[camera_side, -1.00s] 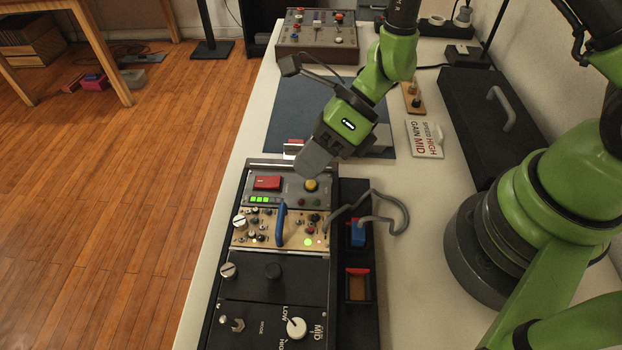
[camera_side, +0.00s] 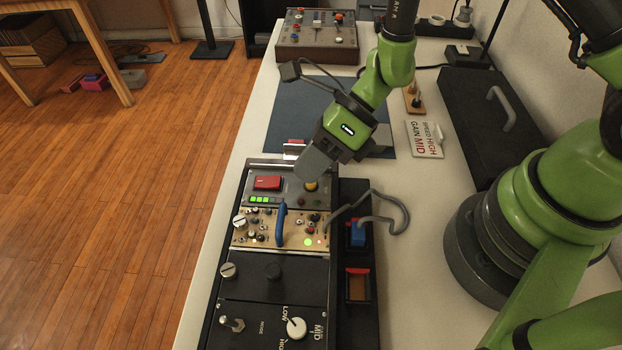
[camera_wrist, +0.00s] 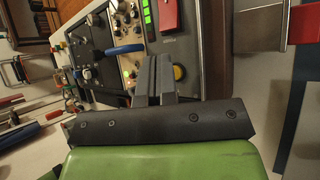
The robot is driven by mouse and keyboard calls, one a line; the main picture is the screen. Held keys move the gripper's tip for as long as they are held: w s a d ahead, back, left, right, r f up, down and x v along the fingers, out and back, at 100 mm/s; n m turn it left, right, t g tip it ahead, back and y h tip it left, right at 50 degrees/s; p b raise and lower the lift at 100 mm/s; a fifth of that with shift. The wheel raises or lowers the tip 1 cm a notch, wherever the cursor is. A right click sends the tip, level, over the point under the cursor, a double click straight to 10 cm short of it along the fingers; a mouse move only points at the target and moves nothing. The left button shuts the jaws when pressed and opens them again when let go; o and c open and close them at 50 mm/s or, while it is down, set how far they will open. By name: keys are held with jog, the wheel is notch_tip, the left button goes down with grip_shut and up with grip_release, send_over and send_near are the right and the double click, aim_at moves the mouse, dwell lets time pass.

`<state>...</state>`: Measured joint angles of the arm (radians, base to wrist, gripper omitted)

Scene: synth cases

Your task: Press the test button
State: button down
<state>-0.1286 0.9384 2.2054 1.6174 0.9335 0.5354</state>
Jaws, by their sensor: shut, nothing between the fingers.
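A round yellow button (camera_side: 311,187) sits on the top grey module of the panel, and its upper edge is partly hidden by my gripper in the side view. It also shows in the wrist view (camera_wrist: 180,72), just right of the fingers. No readable label marks it as the test button. My gripper (camera_side: 305,172) is shut and empty, pointing down just above the top module, close to the button. Its fingers also show in the wrist view (camera_wrist: 156,66). I cannot tell whether the fingertips touch the button.
A red rectangular cover (camera_side: 268,183) and lit green bars (camera_side: 260,199) are left of the button. A blue handle (camera_side: 281,224) rises from the module below. A grey cable (camera_side: 401,212) loops at the right. A labelled card (camera_side: 424,139) lies behind.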

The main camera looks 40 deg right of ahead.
jog(key=shift+f, duration=0.4)
dwell(0.3)
jog(key=shift+r, duration=0.85)
jog(key=shift+r, duration=2.5)
